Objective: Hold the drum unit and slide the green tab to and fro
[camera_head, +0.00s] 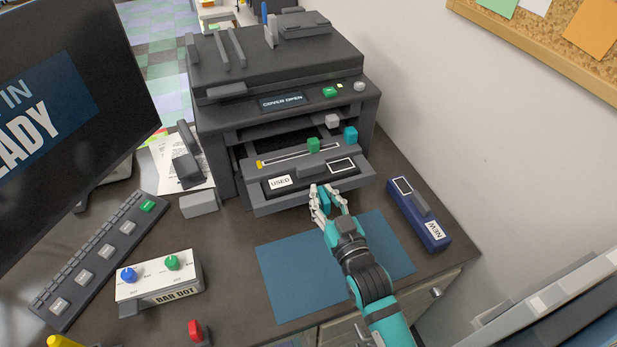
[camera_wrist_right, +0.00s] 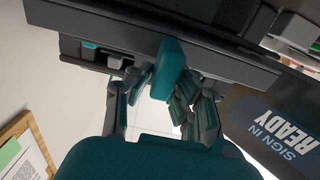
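The dark grey drum unit labelled USED (camera_head: 318,172) sits in the open front of the copier (camera_head: 275,85). Its green tab (camera_head: 313,144) stands on a pale slotted strip along its top, right of the strip's middle. A yellow mark shows at the strip's left end. My right gripper (camera_head: 326,196) is at the unit's front, its fingers either side of a teal handle (camera_wrist_right: 171,68). I cannot tell whether both fingers touch the handle. My left gripper is not in view.
A blue NEW unit (camera_head: 420,222) lies right of a blue mat (camera_head: 290,272). A BAR DOT control box (camera_head: 158,285), a long keypad (camera_head: 98,258) and a monitor (camera_head: 55,125) stand left. A teal lever (camera_head: 350,136) rises behind the drum unit. The wall (camera_head: 480,130) is close on the right.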

